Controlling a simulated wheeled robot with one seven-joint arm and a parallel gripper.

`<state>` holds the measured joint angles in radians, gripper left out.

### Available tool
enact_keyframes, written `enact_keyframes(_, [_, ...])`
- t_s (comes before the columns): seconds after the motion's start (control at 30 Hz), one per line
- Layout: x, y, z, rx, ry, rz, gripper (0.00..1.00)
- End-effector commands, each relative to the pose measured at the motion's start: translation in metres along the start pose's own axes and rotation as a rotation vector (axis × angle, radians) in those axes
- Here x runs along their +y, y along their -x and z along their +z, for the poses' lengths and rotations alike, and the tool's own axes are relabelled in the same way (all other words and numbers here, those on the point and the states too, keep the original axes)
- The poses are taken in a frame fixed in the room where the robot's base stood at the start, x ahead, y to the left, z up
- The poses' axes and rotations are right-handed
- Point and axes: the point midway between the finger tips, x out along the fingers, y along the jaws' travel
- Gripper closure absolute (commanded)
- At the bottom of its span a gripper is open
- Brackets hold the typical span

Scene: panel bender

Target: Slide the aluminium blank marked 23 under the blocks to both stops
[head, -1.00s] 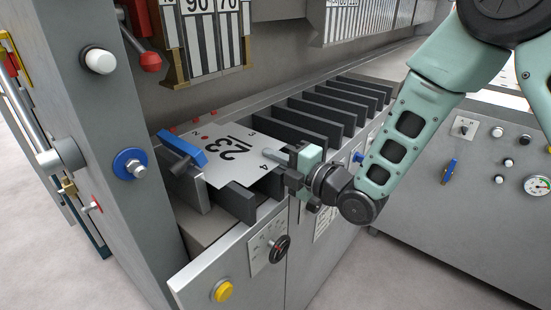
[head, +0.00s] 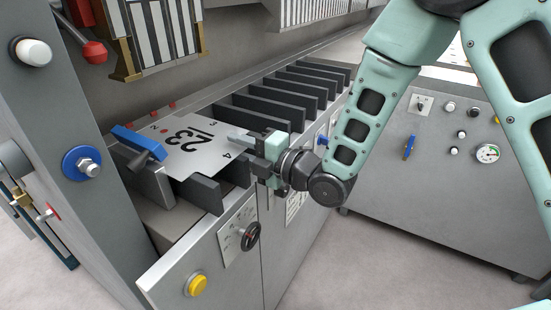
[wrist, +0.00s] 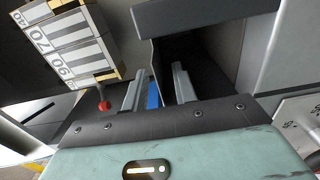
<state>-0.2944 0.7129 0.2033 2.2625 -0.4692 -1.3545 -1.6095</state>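The aluminium blank marked 23 (head: 192,158) lies flat across black bars, its numbered corners showing. Its left side is beside a blue bar (head: 138,141) with a grey handle; whether they touch is unclear. Red pins (head: 169,113) stand along the back ledge behind the blank. Striped blocks (head: 160,40) hang above and behind it; they also show in the wrist view (wrist: 68,52). My gripper (head: 240,138) is at the blank's right edge near corner 4. In the wrist view its two fingers (wrist: 160,80) are apart, with a gap between them. I see no clear grip on the blank.
A grey post with a blue knob (head: 82,163) stands at the left. A control cabinet (head: 440,170) stands at the right.

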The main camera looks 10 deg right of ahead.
Motion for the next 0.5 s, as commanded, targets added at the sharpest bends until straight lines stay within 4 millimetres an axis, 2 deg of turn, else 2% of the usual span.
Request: enact_keyframes(0.5, [-0.001, 0.108, 0.000, -0.002, -0.002, -0.001, 0.72])
